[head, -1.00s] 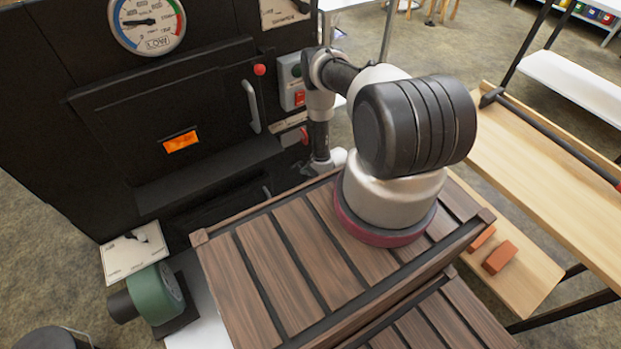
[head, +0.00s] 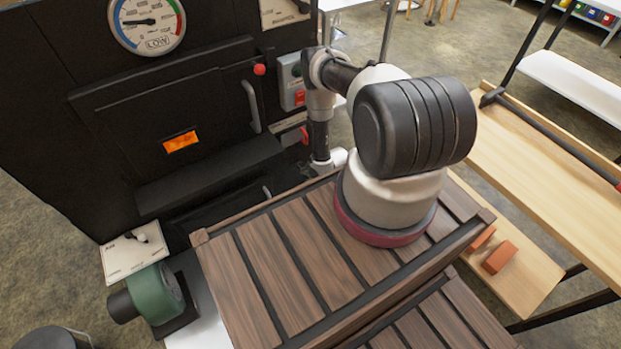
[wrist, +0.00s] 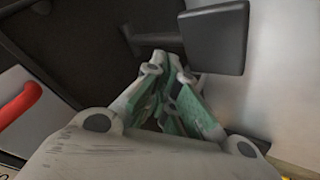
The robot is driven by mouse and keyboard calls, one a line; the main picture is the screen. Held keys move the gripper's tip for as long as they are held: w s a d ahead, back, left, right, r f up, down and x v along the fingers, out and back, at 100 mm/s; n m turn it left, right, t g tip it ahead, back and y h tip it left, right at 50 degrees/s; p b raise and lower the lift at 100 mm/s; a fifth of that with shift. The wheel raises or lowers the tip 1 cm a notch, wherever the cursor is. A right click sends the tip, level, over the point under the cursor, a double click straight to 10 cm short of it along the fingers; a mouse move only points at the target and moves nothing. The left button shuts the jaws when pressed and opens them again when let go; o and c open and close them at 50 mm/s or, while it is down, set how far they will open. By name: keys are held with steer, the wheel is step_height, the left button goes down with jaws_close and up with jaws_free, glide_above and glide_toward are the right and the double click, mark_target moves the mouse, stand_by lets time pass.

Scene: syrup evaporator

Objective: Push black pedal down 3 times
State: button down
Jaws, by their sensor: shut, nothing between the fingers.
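The black pedal (wrist: 213,38) shows in the wrist view as a dark, flat block at upper right, on a dark bar that runs to the left. My gripper (wrist: 162,62) is shut and empty, its fingertips together just left of and below the pedal. I cannot tell whether the fingertips touch the pedal.
A black evaporator front (head: 100,160) with a gauge (head: 148,22) and orange window stands at left. A red handle (wrist: 20,103) is at left in the wrist view. A green motor (head: 154,292) stands at lower left. A wooden bench (head: 545,190) is at right, with orange bricks (head: 499,257) below.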

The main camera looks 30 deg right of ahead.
steer(key=shift+f, duration=0.1)
steer(key=shift+f, duration=0.4)
steer(key=shift+s+f, duration=0.15)
steer(key=shift+f, duration=0.6)
steer(key=shift+s+f, duration=0.15)
steer(key=shift+f, duration=0.6)
stand_by(1.9)
steer(key=shift+r, duration=0.15)
steer(key=shift+w+r, duration=0.15)
steer(key=shift+r, duration=0.75)
steer(key=shift+w+r, duration=0.15)
steer(key=shift+r, duration=0.75)
steer(key=r, duration=0.5)
steer(key=shift+w, duration=0.35)
